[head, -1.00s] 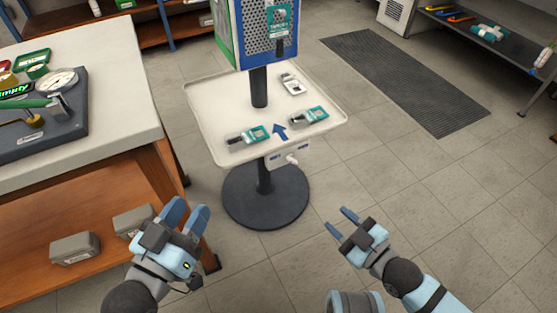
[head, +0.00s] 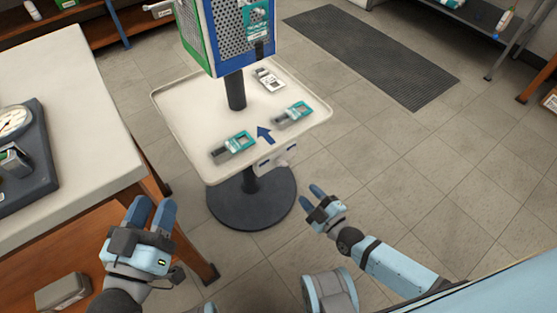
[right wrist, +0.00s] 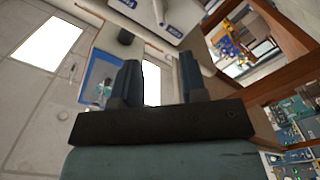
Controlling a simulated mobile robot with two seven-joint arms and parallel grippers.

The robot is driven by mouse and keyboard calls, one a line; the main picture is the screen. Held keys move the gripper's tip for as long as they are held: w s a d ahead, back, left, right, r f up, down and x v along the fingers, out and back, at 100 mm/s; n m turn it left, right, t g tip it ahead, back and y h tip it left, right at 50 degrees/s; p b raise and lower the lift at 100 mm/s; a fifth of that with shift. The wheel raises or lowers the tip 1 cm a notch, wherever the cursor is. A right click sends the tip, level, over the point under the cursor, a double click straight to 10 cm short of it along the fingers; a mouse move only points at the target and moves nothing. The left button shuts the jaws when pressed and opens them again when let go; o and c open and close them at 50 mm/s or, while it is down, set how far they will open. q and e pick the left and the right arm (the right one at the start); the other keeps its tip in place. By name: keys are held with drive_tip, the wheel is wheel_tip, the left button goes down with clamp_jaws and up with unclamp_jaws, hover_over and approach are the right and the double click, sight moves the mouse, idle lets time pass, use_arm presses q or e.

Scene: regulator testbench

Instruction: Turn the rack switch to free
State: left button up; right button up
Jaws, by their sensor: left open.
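The rack switch is a small white box with blue labels and a pale knob (head: 279,157), fixed under the front edge of the rack's white tray (head: 318,125). I cannot read its labels or make out the knob's setting. My right gripper (head: 311,197) is open and empty, below and right of the switch and apart from it. In the right wrist view its two fingers (right wrist: 160,82) stand apart with nothing between them. A white part with blue marks (right wrist: 180,14) shows at the top there. My left gripper (head: 152,212) is open and empty beside the workbench.
The rack has a perforated panel (head: 228,35) on a dark pole and a round black base (head: 252,205). Teal-and-grey packs (head: 234,146) lie on the tray. A workbench (head: 75,165) stands at left. Floor (head: 420,190) to the right is clear.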

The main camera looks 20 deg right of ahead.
drive_tip(key=b, duration=0.2)
approach(283, 166)
drive_tip(key=w, duration=0.2)
drive_tip(key=x, duration=0.2)
drive_tip(key=b+x, duration=0.1)
drive_tip(key=x, duration=0.5)
drive_tip(key=shift+s+a+b, duration=0.1)
drive_tip(key=shift+a+b, duration=0.2)
use_arm(q)
drive_tip(key=shift+s+d+f+h, duration=0.2)
drive_tip(key=shift+d+f+h, duration=0.3)
drive_tip(key=shift+d+h, duration=0.1)
use_arm(e)
clamp_jaws()
